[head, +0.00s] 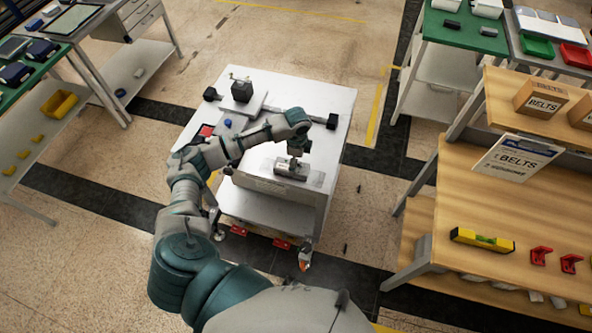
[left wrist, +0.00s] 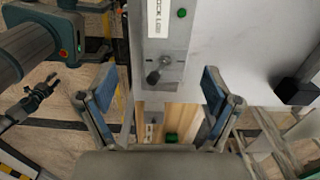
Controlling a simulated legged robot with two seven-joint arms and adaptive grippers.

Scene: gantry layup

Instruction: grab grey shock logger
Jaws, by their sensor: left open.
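A small grey block (head: 284,171), which looks like the grey shock logger, sits near the front edge of a white cart top (head: 310,97). My left gripper (head: 294,162) is right over it, pointing down and partly covering it. In the left wrist view the open blue-padded fingers of my left gripper (left wrist: 158,85) stand apart. Ahead of them is a grey plate with a white label, a dark knob (left wrist: 152,78) and a green dot. No finger visibly touches it. A dark claw-like part (left wrist: 40,93) shows at the left there; I cannot tell whether it is my right gripper.
A black cube (head: 242,91) and small black blocks stand on the cart's far side; a red item (head: 206,130) lies at its left. A wooden shelf bench (head: 450,205) with a belts box (head: 541,99) is at right. Green-topped tables stand at left and back right. Floor behind the cart is clear.

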